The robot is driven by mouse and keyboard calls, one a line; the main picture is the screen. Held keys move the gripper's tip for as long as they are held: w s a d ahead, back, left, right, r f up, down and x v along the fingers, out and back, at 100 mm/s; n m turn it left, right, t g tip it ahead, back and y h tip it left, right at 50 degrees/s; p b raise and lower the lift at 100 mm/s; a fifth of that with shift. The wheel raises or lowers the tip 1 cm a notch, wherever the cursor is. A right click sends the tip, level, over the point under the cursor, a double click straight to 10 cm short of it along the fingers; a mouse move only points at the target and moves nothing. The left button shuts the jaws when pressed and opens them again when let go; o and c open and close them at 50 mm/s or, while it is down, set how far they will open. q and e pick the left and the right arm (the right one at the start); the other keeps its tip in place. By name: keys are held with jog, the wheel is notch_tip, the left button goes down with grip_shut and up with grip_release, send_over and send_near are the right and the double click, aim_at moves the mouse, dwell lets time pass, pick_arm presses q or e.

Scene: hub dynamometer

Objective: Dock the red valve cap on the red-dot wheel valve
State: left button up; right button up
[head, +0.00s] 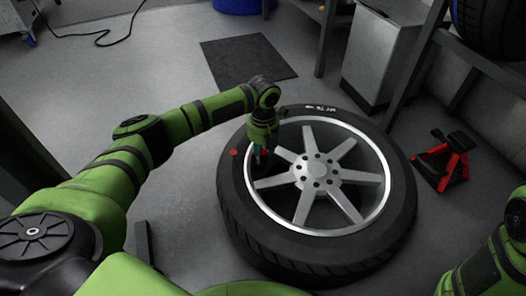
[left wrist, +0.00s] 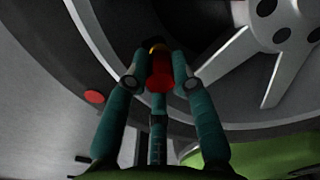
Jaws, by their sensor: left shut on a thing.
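The wheel (head: 317,172) lies flat on the floor, with a silver spoked rim and black tyre. A red dot (head: 234,152) marks the tyre's left side; it also shows in the left wrist view (left wrist: 94,97). My left gripper (head: 262,158) points down over the rim's left edge, near the dot. In the left wrist view its fingers (left wrist: 159,75) are shut on the red valve cap (left wrist: 160,76). A small yellow-orange part (left wrist: 158,47) shows just beyond the cap; I cannot tell whether it is the valve or whether they touch. My right gripper is not in view.
A red jack stand (head: 441,163) stands right of the wheel. A grey cabinet (head: 385,52) and bench legs are behind it. A dark mat (head: 247,60) lies on the floor behind the wheel, and a black cable (head: 105,36) lies at the back left. The floor at left is mostly clear.

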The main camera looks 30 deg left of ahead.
pick_arm(q)
jog(key=shift+f, duration=0.55)
jog(key=o, duration=0.7)
jog(key=shift+c, duration=0.2)
